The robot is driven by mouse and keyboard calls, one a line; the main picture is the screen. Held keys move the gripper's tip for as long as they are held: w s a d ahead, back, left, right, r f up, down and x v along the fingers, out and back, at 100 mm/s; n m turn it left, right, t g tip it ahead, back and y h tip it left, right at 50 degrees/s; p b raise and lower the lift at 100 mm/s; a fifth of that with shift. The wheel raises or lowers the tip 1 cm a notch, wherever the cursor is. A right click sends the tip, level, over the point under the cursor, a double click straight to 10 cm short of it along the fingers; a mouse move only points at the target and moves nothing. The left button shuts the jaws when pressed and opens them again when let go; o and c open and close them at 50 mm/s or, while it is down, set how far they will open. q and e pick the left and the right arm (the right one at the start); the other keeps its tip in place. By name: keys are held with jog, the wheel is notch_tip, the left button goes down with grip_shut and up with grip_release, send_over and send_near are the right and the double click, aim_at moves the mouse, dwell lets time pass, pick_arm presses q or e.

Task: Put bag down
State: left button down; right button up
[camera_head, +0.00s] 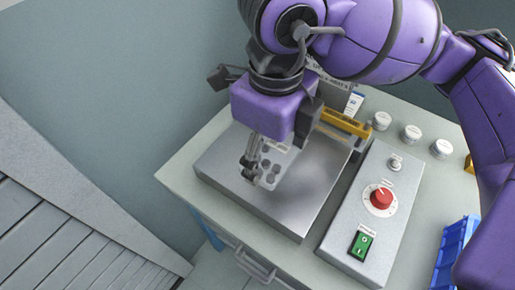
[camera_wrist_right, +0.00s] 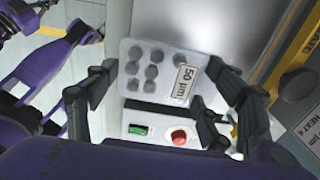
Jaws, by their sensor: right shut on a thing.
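The bag (camera_head: 271,166) is a clear, flat pack with several dark round pieces in it. In the right wrist view the bag (camera_wrist_right: 150,82) shows a white label reading "50 µm". My right gripper (camera_head: 250,168) points down and is shut on the bag, above a steel plate (camera_head: 225,165) on the bench. In the right wrist view the fingers of my right gripper (camera_wrist_right: 165,80) stand on either side of the bag. I cannot tell whether the bag's lower edge touches the plate. My left gripper is not clearly shown.
A grey control box (camera_head: 340,235) with a red knob (camera_head: 381,197) and green switch (camera_head: 361,244) stands right of the plate. A yellow bar (camera_head: 346,123) runs behind the plate. Several white round lids (camera_head: 411,133) and a blue bin (camera_head: 455,255) are at the right.

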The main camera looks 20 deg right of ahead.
aim_at(269, 150)
jog(key=w+f, duration=0.1)
jog(key=f, duration=0.1)
jog(key=w+d+f, duration=0.1)
jog(key=w+f, duration=0.1)
jog(key=shift+w+d+f, duration=0.1)
jog(key=shift+w+f, duration=0.15)
jog(key=shift+f, duration=0.05)
jog(key=shift+w+f, duration=0.2)
jog(key=shift+f, duration=1.55)
jog(key=shift+f+b, duration=0.1)
jog(key=shift+b, duration=0.2)
jog(key=shift+f, duration=0.15)
jog(key=o, duration=1.2)
notch_tip(269, 150, up, 13)
jog(key=shift+f+p, duration=0.2)
jog(key=shift+p, duration=0.25)
